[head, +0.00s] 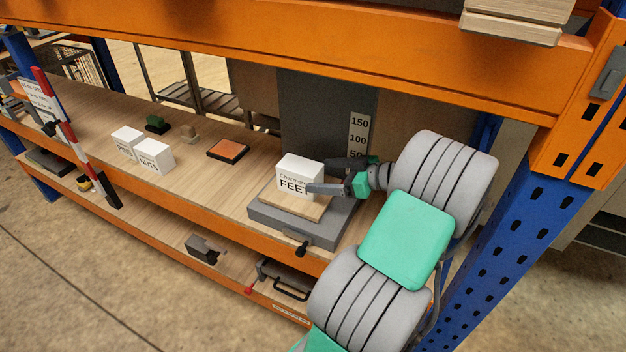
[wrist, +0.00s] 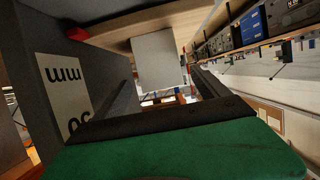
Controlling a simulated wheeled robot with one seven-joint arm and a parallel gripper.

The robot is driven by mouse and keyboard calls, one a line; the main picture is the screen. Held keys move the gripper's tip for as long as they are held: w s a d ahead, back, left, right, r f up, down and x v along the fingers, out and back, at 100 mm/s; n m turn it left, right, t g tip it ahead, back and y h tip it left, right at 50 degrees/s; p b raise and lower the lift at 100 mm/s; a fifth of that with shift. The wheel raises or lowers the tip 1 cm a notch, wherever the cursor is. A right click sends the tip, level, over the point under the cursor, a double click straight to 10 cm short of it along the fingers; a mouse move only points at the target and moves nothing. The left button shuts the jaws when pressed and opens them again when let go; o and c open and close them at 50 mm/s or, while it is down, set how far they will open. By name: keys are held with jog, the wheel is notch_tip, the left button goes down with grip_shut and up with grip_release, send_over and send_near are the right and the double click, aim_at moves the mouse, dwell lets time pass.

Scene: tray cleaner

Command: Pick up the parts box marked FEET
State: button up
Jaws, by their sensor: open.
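The white parts box marked FEET (head: 296,180) stands upright on a wooden board on top of a grey block on the shelf. In the wrist view a pale box face (wrist: 155,62), likely the same box, shows between the fingers. My gripper (head: 322,176) is open at the right side of the box, one finger across its front and one behind it. Whether the fingers touch the box I cannot tell. The front finger covers part of the box's lower right.
A grey upright with a scale (head: 357,135) stands close behind my gripper. Two white boxes, one marked NUTS (head: 154,157), and an orange-topped block (head: 228,150) stand to the left. An orange beam (head: 300,58) crosses above; a blue post (head: 490,240) is at right.

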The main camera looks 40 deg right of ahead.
aim_at(319, 175)
jog(key=w+b, duration=0.1)
jog(key=f+b, duration=0.1)
jog(key=shift+w+a+f+b, duration=0.15)
jog(key=shift+w+a+b, duration=0.15)
jog(key=shift+w+a, duration=0.2)
jog(key=shift+w, duration=0.15)
jog(key=shift+w+a, duration=0.15)
jog(key=shift+w, duration=0.15)
jog(key=p+x, duration=0.1)
jog(key=x, duration=0.3)
jog(key=shift+w, duration=0.25)
jog(key=c, duration=1.8)
